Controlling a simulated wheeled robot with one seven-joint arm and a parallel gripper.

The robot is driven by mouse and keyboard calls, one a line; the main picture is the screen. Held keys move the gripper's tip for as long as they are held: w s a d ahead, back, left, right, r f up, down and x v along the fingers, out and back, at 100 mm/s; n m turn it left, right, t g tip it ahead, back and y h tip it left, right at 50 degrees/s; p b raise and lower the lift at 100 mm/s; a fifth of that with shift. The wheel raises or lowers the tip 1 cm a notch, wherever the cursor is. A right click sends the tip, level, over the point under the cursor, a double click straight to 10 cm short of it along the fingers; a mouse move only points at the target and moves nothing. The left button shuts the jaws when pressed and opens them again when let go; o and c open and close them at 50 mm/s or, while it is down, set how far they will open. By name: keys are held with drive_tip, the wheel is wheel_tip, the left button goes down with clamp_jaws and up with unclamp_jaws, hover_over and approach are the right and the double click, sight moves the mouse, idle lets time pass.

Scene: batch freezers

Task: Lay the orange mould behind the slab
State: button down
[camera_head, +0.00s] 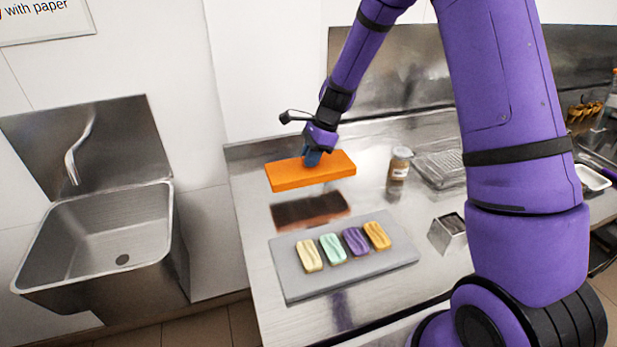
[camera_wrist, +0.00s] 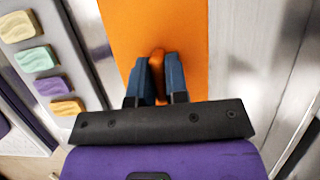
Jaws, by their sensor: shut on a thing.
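The orange mould (camera_head: 285,176) is a flat rectangular block held level above the steel counter, beyond the slab in the head view. My gripper (camera_head: 313,158) is shut on it from above, near its middle. In the wrist view my gripper (camera_wrist: 157,82) pinches a raised orange part of the mould (camera_wrist: 190,35) between its two blue fingers. The grey slab (camera_head: 300,284) lies flat on the counter. On it lie several bars in a row: cream, mint, purple and amber. The slab's edge also shows at the left of the wrist view (camera_wrist: 84,62). A dark reflection of the mould shows on the counter below it.
A jar (camera_head: 400,163) stands right of the mould, with a wire rack (camera_head: 440,168) beside it. A small metal container (camera_head: 449,233) stands right of the slab. A sink (camera_head: 100,240) is at left.

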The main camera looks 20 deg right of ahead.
drive_tip(key=shift+f, duration=3.1)
drive_tip(key=shift+f, duration=0.1)
drive_tip(key=c, duration=1.1)
unclamp_jaws()
